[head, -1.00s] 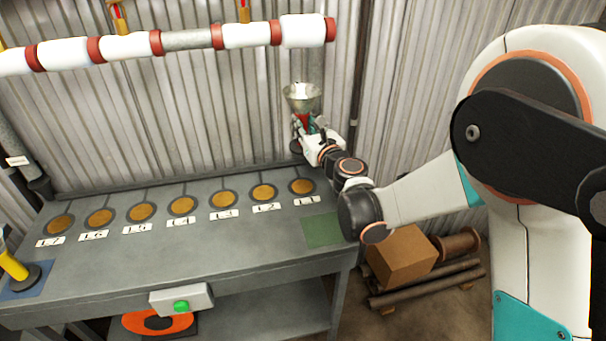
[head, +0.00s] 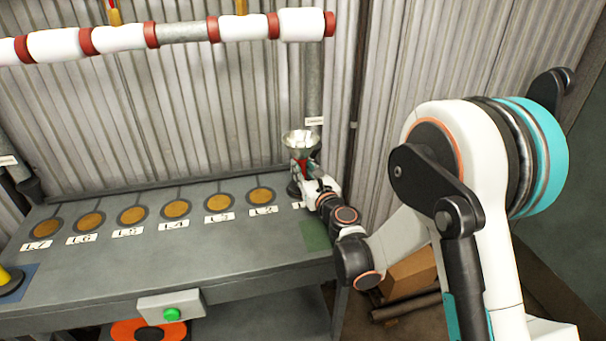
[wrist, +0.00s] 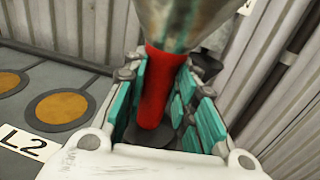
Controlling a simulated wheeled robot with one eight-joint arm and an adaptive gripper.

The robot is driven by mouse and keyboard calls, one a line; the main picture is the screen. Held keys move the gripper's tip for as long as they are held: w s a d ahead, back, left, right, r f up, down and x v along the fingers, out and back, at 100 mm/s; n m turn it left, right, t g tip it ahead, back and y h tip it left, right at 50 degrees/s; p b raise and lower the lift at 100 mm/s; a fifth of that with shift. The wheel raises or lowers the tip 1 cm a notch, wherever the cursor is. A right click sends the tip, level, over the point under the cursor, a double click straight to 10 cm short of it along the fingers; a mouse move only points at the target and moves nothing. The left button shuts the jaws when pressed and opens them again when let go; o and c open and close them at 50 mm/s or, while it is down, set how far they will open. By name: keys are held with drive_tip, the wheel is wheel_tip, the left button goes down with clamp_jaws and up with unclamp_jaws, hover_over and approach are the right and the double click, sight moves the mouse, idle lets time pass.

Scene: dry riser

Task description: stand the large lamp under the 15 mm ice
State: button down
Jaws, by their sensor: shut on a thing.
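My gripper (head: 306,172) is shut on a lamp with a red body (wrist: 158,95) and a wide metal funnel top (head: 299,141). The lamp is upright over the right end of the bench (head: 150,255), by the back wall. Its dark base (head: 294,188) is at or just above the bench top; I cannot tell which. In the wrist view the red body sits between the teal finger pads. White ice sleeves (head: 53,46) and red collars cover much of the pipe above the bench. No ice thickness is readable. Round orange pads in a row carry labels L7 to L2 (head: 261,196).
A yellow thing on a dark base (head: 10,279) stands on a blue mat at the left. A green mat (head: 315,236) lies at the right end near my arm. A green button box (head: 171,306) is on the bench front. A cardboard box (head: 410,277) is on the floor right.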

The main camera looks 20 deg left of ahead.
drive_tip(key=shift+f, duration=0.2)
drive_tip(key=c, duration=1.3)
unclamp_jaws()
